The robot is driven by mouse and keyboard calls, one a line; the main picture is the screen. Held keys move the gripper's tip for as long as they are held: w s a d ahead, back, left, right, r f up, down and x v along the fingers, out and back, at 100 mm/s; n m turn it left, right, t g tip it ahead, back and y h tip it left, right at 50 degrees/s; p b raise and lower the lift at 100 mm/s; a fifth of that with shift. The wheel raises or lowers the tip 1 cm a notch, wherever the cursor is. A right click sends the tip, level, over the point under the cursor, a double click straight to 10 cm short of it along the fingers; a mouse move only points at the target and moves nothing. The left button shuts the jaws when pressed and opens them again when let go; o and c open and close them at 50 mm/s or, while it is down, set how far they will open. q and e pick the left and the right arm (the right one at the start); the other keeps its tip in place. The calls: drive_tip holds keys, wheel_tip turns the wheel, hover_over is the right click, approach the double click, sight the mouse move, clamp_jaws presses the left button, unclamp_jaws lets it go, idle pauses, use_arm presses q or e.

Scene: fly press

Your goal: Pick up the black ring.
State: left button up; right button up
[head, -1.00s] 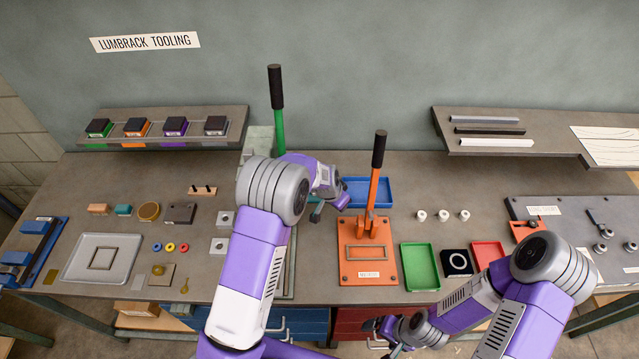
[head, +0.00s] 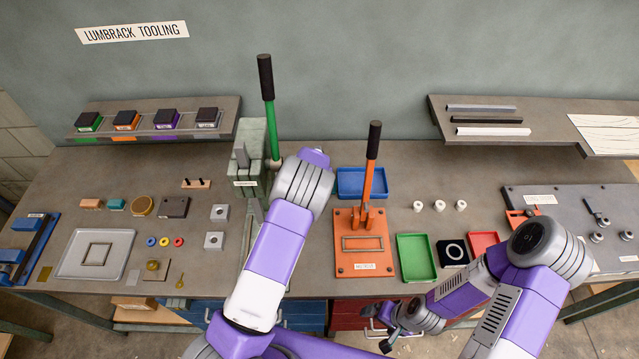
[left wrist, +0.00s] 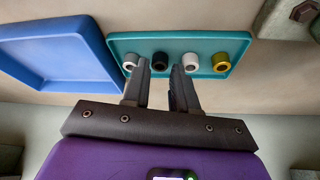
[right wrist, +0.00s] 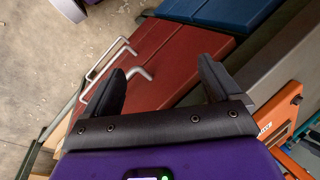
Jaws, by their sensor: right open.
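The black ring (left wrist: 160,61) sits in a teal tray (left wrist: 205,40) in the left wrist view, in a row between two white rings (left wrist: 131,61) (left wrist: 190,61), with a yellow ring (left wrist: 221,61) at the right. My left gripper (left wrist: 160,72) is open, its fingertips apart and pointing at the tray. The black ring shows in the gap between the tips, and nothing is held. In the head view my left arm hides this gripper and the teal tray. My right gripper (right wrist: 160,75) is open and empty, low in front of the bench's drawers.
A blue tray (left wrist: 60,55) lies left of the teal tray. The green-handled press (head: 250,160) stands close to my left arm. The orange press (head: 362,262), a green tray (head: 416,258) and a red tray (head: 482,243) stand further right.

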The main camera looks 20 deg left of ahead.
use_arm(q)
drive_tip(key=shift+w+f, duration=0.2)
drive_tip(key=shift+f, duration=0.45)
clamp_jaws()
drive_tip(key=shift+r, duration=0.1)
